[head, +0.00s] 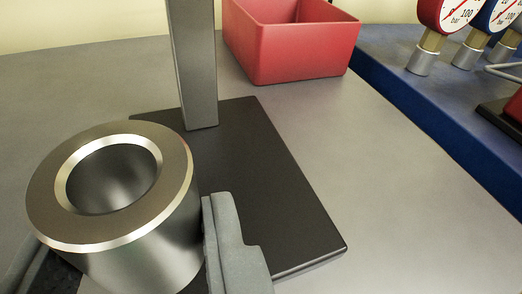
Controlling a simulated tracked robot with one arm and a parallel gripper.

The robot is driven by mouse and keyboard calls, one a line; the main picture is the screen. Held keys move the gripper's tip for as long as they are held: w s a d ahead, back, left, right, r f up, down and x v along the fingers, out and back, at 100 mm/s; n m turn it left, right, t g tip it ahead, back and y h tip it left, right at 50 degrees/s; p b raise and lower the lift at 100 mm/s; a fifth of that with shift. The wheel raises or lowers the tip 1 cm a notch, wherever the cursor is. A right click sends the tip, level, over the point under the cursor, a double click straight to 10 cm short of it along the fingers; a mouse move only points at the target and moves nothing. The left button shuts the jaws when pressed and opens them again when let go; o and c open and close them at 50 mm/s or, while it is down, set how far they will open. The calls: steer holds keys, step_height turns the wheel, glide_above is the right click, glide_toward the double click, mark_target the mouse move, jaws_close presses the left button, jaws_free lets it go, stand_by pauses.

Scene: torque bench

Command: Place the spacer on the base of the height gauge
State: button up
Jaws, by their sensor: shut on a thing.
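The spacer (150,240) is a thick steel ring with a wide bore, at the lower left of the head view. My gripper (135,262) is shut on the spacer, with one grey finger at its right side and part of the other at the lower left edge. The height gauge has a flat black base (270,205) and a grey upright column (195,70) whose top is out of view. The spacer appears in front of the left part of the base and hides it. I cannot tell whether the spacer touches the base.
A red open bin (305,55) stands behind the base. A blue raised surface (440,110) at the right holds several dial gauges, including a red one (440,15). A dark object with a red part (510,108) sits at the right edge. The grey bench is clear right of the base.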

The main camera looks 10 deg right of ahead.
steer(key=w, duration=0.1)
steer(key=w+d, duration=0.1)
steer(key=w, duration=0.1)
steer(key=w+d, duration=0.1)
steer(key=w, duration=0.1)
steer(key=shift+d+f, duration=0.15)
steer(key=shift+d, duration=0.05)
steer(key=shift+w+f, duration=0.1)
steer(key=shift+f, duration=0.25)
steer(key=shift+f+b, duration=0.3)
steer(key=shift+f, duration=1.1)
steer(key=shift+f, duration=0.15)
steer(key=o, duration=1.2)
steer(key=shift+o, duration=0.2)
steer(key=v, duration=1.2)
